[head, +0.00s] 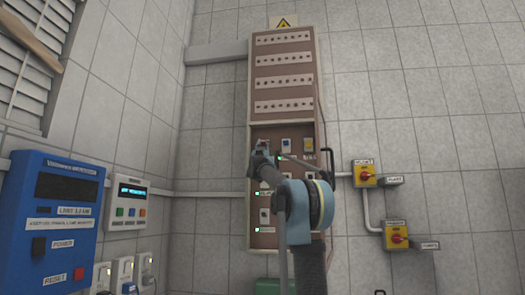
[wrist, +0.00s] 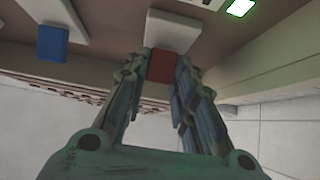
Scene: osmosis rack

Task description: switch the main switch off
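A tall brown cabinet (head: 252,70) stands against the tiled wall in the head view, with its lower section showing switches and lit green indicators. My gripper (head: 262,152) reaches into this lower section and covers part of it. In the wrist view, my gripper's two fingertips (wrist: 162,68) are on either side of a red switch lever (wrist: 160,66), with no clear gap on either side. The lever sits below a white switch body (wrist: 172,32). A blue lever (wrist: 52,42) on another white body is to the left. No readable label shows which is the main switch.
Two yellow boxes with red rotary knobs, an upper one (head: 365,174) and a lower one (head: 396,236), are right of the cabinet. A blue control unit (head: 50,222) and a white panel (head: 128,202) are at left. A green indicator (wrist: 240,7) glows near my gripper.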

